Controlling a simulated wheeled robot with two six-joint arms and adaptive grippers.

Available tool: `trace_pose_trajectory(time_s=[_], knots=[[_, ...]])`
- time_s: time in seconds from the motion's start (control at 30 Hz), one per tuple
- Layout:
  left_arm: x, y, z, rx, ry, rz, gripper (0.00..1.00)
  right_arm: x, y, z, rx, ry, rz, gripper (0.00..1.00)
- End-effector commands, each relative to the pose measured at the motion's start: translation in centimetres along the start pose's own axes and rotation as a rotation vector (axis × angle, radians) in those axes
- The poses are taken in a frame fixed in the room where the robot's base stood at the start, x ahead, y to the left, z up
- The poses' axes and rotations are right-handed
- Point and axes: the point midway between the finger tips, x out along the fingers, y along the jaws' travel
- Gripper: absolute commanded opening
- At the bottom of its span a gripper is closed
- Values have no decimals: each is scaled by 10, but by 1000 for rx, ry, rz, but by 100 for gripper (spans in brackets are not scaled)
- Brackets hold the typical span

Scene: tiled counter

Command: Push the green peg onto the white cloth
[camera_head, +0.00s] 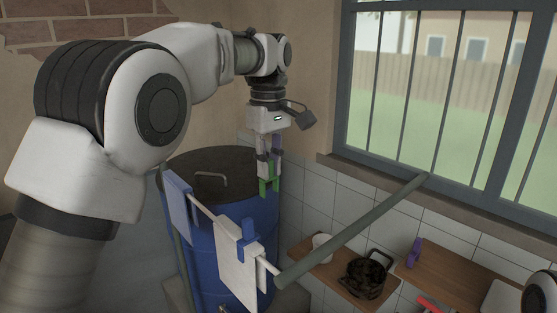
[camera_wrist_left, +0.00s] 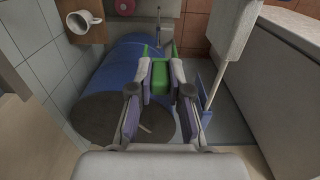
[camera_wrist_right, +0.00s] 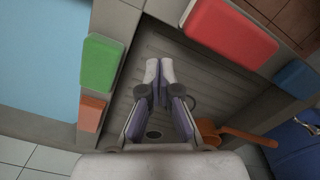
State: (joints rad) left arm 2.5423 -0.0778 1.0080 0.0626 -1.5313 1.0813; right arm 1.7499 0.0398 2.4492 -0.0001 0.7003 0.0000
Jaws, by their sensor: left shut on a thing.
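The green peg (camera_head: 264,187) is held in my left gripper (camera_head: 269,172), which is shut on it, above the right side of the barrel lid. The peg also shows between the fingers in the left wrist view (camera_wrist_left: 159,74). The white cloth (camera_head: 236,278) hangs over a thin white rod, lower in the head view than the peg and apart from it. It also shows at upper right in the left wrist view (camera_wrist_left: 232,38). A blue peg (camera_head: 246,238) sits on the cloth's top edge. My right gripper (camera_wrist_right: 159,70) is shut and empty over a ribbed sink.
A blue barrel (camera_head: 262,225) with a dark lid stands behind the rod. A blue cloth (camera_head: 178,208) hangs at the rod's far end. A thick grey pole (camera_head: 350,232) runs to the window sill. A mug (camera_head: 321,247), dark pot (camera_head: 367,276) and purple peg (camera_head: 413,252) are on the right.

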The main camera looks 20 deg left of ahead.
Motion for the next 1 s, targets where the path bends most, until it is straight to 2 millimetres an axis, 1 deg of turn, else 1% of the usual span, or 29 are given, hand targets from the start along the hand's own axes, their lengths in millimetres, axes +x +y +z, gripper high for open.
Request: trace_pose_trajectory(time_s=[0.1,0.63,1.0], knots=[[-2,-12,0,0,0,1,0,0,0,0,0,-1,0,0],[-2,-63,0,0,-1,2,0,0,0,0,0,-1,0,0],[0,-96,0,0,0,2,0,9,0,0,0,-1,0,0]])
